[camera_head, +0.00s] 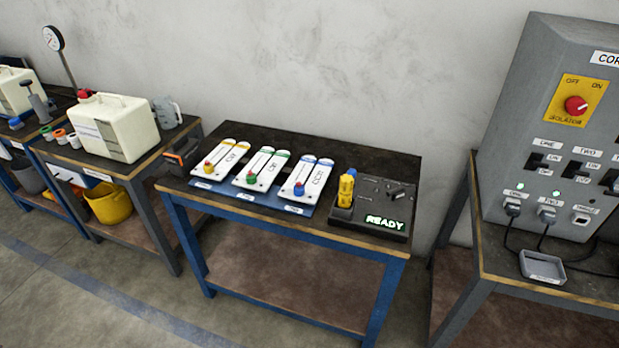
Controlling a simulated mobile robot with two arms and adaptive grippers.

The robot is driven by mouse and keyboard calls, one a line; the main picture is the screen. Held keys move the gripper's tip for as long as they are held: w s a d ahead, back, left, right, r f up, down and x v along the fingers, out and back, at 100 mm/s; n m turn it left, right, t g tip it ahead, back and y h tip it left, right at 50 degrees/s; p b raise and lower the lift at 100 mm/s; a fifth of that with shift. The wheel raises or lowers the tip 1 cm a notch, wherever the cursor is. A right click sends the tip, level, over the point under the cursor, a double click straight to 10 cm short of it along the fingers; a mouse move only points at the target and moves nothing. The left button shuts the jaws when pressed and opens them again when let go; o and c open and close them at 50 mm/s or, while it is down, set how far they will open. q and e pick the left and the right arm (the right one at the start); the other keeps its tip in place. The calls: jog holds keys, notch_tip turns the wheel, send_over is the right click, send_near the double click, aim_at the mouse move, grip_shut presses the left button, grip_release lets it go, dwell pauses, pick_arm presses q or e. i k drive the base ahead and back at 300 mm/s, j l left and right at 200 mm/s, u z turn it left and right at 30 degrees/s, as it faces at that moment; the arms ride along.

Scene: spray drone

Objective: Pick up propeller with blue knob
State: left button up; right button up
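A white propeller with a blue knob (300,190) lies on the blue-framed table (380,158). It is the rightmost of three similar propellers lying side by side on blue holders. Neither of my grippers shows in the head view.
A black unit (388,204) reading READY, with a yellow tool (346,188) upright in it, stands right of the propellers. A grey control cabinet (565,110) stands at right. A white canister (118,127) is on the left bench. The floor before the table is clear.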

aim_at(309, 175)
jog(key=i+j+z, duration=0.4)
jog(key=i+j, duration=0.4)
